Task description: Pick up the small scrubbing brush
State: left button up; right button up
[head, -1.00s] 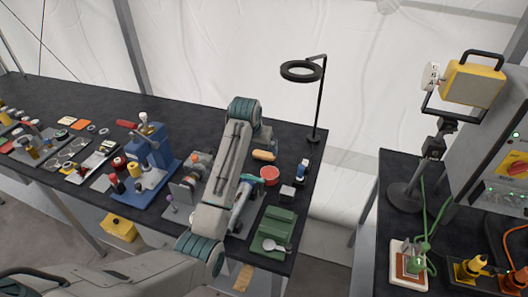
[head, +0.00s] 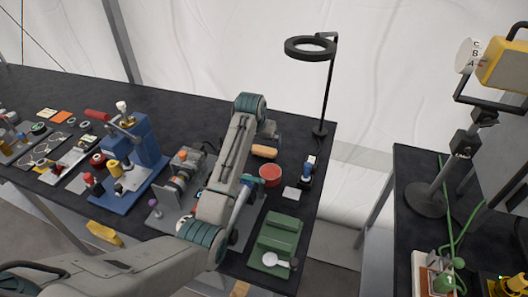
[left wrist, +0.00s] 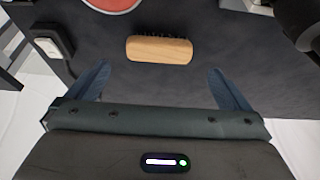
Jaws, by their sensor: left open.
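The small scrubbing brush (head: 264,152) has a light wooden back and lies on the black table. In the left wrist view the brush (left wrist: 159,50) lies bristles away from me, just beyond and between the fingertips. My left gripper (left wrist: 160,78) is open, with nothing between its two blue-grey fingers. My right gripper is not in view.
A red round dish (head: 270,174) sits just in front of the brush. A ring lamp (head: 310,47) on a stand and a small blue-topped bottle (head: 308,168) stand to the right. A green tray (head: 275,243) is at the front; a blue press (head: 148,150) is left.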

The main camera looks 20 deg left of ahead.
aim_at(263, 150)
pick_arm(q)
jog(key=shift+x, duration=1.05)
jog(key=p+x, duration=0.2)
jog(key=x, duration=0.2)
jog(key=shift+w+f+p, duration=0.25)
jog(key=shift+f+p, duration=0.05)
jog(key=shift+f, duration=0.35)
jog(key=shift+c, duration=0.2)
jog(key=c, duration=0.8)
notch_tip(263, 150, up, 9)
jog(key=b, duration=0.3)
jog(key=shift+r, duration=0.55)
